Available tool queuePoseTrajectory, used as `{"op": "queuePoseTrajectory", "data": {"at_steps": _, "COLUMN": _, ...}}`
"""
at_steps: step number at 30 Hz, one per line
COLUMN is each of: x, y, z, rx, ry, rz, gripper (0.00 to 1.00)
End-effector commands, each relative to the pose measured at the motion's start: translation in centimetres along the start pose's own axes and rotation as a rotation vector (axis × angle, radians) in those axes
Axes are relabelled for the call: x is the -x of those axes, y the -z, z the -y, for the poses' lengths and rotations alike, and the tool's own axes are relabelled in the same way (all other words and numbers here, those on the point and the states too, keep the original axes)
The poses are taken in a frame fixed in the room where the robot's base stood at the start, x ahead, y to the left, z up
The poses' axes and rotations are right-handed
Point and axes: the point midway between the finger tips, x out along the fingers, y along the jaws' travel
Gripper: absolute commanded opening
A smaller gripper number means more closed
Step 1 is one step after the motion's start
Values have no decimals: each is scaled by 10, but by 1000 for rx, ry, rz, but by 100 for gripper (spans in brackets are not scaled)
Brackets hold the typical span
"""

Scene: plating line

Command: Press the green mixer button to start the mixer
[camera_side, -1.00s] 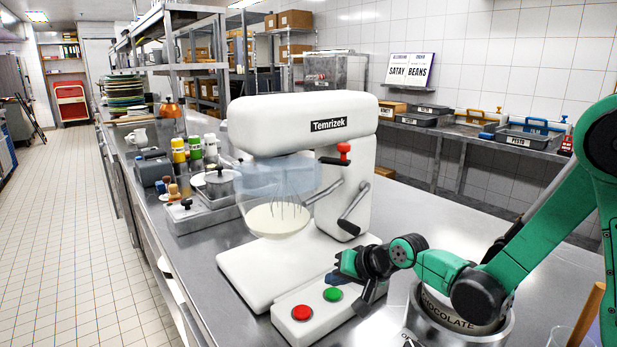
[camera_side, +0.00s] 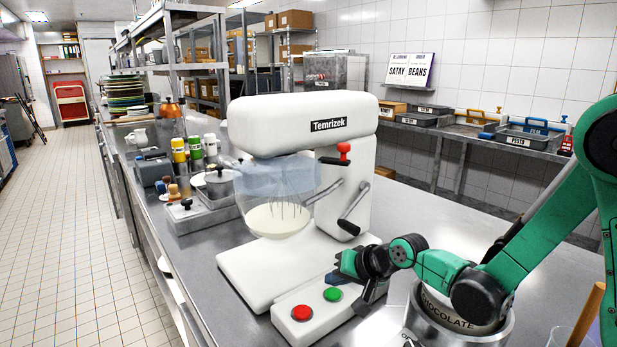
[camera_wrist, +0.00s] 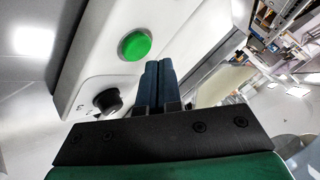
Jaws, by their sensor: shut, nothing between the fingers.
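The green button (camera_side: 332,294) sits on the white control box at the front of the mixer (camera_side: 318,310), beside the red button (camera_side: 302,312). It also shows in the wrist view (camera_wrist: 135,46), just left of my fingertips. My gripper (camera_side: 334,278) is shut and empty, with its fingertips just behind the green button in the side view. In the wrist view the two dark fingers (camera_wrist: 158,68) lie together, and the green button is uncovered. I cannot tell how high the fingertips are above the box. The mixer's bowl (camera_side: 272,205) holds a pale mixture with a whisk in it.
A black knob (camera_wrist: 107,101) is on the box, left of my fingers. A steel pot labelled chocolate (camera_side: 458,335) stands below my forearm. Jars and a pan stand behind the mixer on the left.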

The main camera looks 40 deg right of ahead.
Motion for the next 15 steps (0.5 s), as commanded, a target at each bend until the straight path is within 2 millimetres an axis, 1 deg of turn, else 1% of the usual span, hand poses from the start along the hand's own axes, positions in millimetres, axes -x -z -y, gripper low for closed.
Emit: {"op": "queuePoseTrajectory", "data": {"at_steps": 15, "x": -6, "y": -4, "z": -4, "rx": 0, "ry": 0, "rz": 0, "gripper": 0}}
